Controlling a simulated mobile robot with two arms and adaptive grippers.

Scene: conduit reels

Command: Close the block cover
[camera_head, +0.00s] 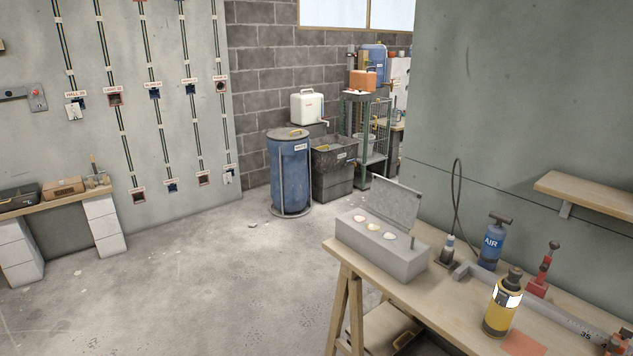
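A grey block (375,252) stands on the near wooden workbench at its left end. Several round light-coloured openings or discs show in its top. Its grey cover (395,201) stands raised and tilted along the far side of the block, so the top is exposed. A small dark upright piece shows at the block's right end. Neither of my grippers shows in the head view.
The workbench (447,310) also holds a blue AIR pump (494,240), a yellow bottle (503,303), a red tool (542,271) and a long grey bar (540,307). A wall shelf (590,194) juts out at right. The concrete floor (200,285) at left is open.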

